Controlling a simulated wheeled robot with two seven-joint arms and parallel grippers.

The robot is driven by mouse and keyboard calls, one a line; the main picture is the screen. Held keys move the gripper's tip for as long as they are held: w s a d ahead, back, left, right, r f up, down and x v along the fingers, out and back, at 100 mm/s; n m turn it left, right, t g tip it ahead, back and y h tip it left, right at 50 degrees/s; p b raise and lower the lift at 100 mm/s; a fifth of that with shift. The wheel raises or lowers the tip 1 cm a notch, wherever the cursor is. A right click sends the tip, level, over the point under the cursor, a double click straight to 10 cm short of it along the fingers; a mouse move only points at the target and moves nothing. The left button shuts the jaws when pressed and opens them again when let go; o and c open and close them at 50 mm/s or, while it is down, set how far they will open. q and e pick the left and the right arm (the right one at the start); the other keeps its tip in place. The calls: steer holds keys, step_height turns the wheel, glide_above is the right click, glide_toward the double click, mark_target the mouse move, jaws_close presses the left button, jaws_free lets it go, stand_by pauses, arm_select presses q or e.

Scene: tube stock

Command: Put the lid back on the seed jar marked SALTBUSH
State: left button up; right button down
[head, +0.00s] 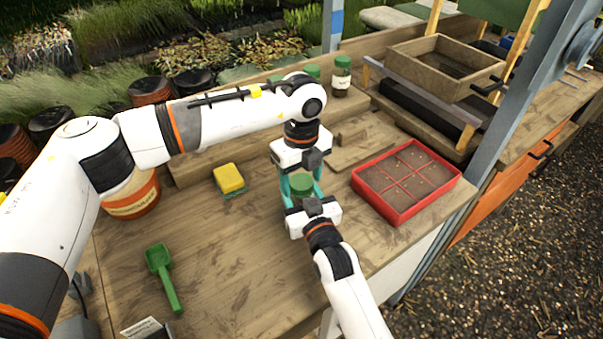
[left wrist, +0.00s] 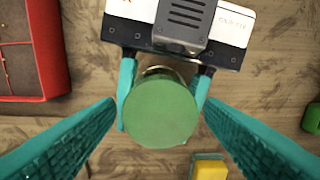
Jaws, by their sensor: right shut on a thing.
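A jar with a round green lid (head: 302,184) stands at the middle of the bench. The lid fills the centre of the left wrist view (left wrist: 160,108), with a thin pale rim (left wrist: 160,70) showing past its upper edge. I cannot tell whether the lid is seated. My right gripper (left wrist: 163,88) is shut on the jar, one teal finger on each side. My left gripper (head: 301,188) points down from above, open. Its fingertips are on either side of the lid, with small gaps in the left wrist view. The jar's body and any label on it are hidden.
A red seed tray (head: 418,207) lies right of the jar. A yellow sponge (head: 229,178) and green scoop (head: 160,262) lie left, near an orange-banded bucket (head: 137,192). Another green-lidded jar (head: 342,80) stands behind, its label unreadable. The front-left bench is mostly clear.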

arm_select(q)
steer(key=c, duration=1)
steer(key=shift+o, duration=0.2)
steer(key=m, duration=2.1)
steer(key=shift+m, duration=0.4)
steer(key=m, duration=0.9)
steer(key=o, duration=1.2)
steer(key=shift+c, duration=0.2)
